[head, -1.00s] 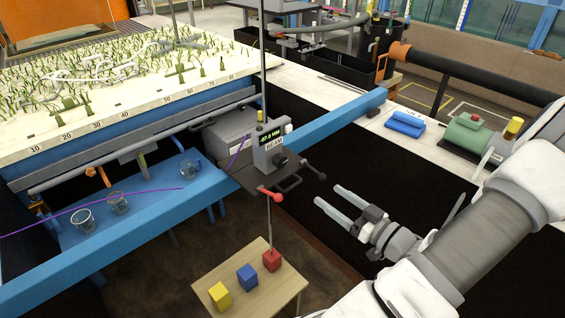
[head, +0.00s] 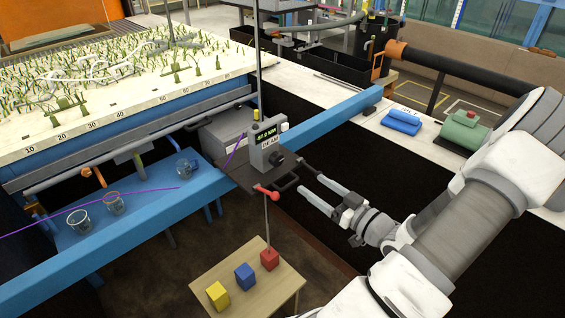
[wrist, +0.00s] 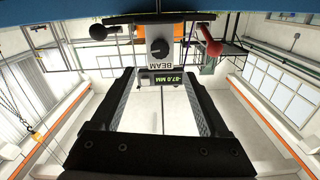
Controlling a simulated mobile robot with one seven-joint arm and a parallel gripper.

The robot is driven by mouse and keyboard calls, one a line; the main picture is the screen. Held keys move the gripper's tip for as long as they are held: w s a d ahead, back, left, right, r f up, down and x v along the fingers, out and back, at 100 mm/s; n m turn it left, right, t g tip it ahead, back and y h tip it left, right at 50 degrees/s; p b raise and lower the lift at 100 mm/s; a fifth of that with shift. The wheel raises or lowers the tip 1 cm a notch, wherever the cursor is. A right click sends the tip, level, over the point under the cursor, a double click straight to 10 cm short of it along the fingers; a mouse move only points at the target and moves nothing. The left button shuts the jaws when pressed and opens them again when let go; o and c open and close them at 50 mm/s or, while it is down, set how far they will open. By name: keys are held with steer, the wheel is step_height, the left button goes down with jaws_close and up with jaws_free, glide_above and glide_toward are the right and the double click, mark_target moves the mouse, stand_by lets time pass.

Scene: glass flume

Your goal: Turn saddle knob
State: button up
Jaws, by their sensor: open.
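The saddle (head: 242,176) sits on the blue beam (head: 330,119), with an upright grey block (head: 264,152) that carries a green readout and a BEAM label. A dark round knob (head: 277,161) is on the block's face; it also shows in the wrist view (wrist: 159,47). A red-ended lever (head: 272,194) and a black-ended lever (head: 303,162) stick out of the saddle. The readout (wrist: 167,79) reads -87.0 MM, upside down. My gripper (head: 310,184) is open and empty, right of the saddle and apart from the dark knob. In the wrist view the block lies beyond my fingertips (wrist: 157,76).
A small wooden table (head: 232,272) below holds a yellow, a blue and a red block; a thin rod runs down to the red one. Glass beakers (head: 79,221) stand on a blue shelf at left. Dark open space lies around my gripper.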

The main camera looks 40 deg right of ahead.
mark_target(279, 162)
steer(key=w, duration=0.4)
steer(key=w+p, duration=0.1)
steer(key=w, duration=0.3)
steer(key=w+a, duration=0.1)
steer(key=w, duration=0.3)
steer(key=shift+w, duration=0.3)
jaws_close()
